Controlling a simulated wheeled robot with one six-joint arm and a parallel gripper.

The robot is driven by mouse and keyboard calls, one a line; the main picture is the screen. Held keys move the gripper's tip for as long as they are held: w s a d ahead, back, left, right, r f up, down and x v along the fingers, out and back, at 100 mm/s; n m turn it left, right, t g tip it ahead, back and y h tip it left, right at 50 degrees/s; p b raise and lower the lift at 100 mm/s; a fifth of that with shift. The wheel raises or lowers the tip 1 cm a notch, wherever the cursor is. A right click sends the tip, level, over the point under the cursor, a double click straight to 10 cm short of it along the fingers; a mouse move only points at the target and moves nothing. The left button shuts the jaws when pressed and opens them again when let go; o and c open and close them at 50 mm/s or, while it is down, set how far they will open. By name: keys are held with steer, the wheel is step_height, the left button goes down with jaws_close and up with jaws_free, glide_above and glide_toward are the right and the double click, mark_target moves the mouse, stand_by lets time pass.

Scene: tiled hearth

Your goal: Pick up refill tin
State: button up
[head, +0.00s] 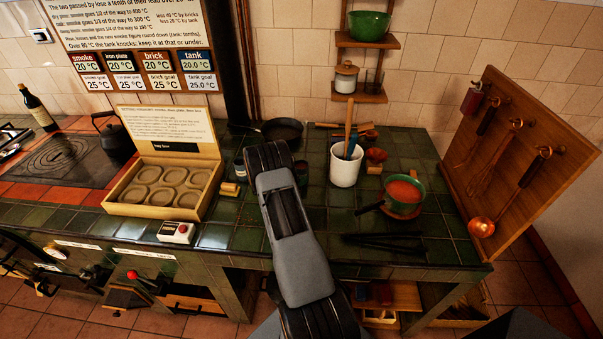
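My arm (290,215) reaches up from the bottom middle over the green tiled counter (225,210). Its far end covers part of the counter, and my gripper's fingers do not show, hidden behind the arm. I cannot pick out the refill tin with certainty. A small dark tin-like thing (240,168) stands just left of the arm's far end. Another dark shape (301,170) shows just right of it, partly hidden by the arm. No label on either can be read.
An open box with round hollows (119,208) stands left of the arm. A white crock (345,170) with a wooden tool and a green pan (417,208) stand to the right. A dark pan (283,128) lies behind. A tool board (520,150) rises at the right edge.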

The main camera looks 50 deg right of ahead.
mark_target(297, 170)
steer(key=c, duration=0.4)
steer(key=shift+c, duration=0.2)
steer(key=shift+r, duration=0.2)
steer(key=shift+r, duration=0.2)
steer(key=r, duration=0.1)
steer(key=r+b, duration=0.1)
steer(key=r, duration=0.1)
steer(key=shift+s+a+r, duration=0.15)
steer(key=shift+s+a, duration=0.05)
steer(key=shift+a, duration=0.05)
steer(key=s+a+r+b, duration=0.2)
steer(key=s+a+r, duration=0.7)
steer(key=shift+a+b, duration=0.35)
steer(key=shift+a, duration=0.05)
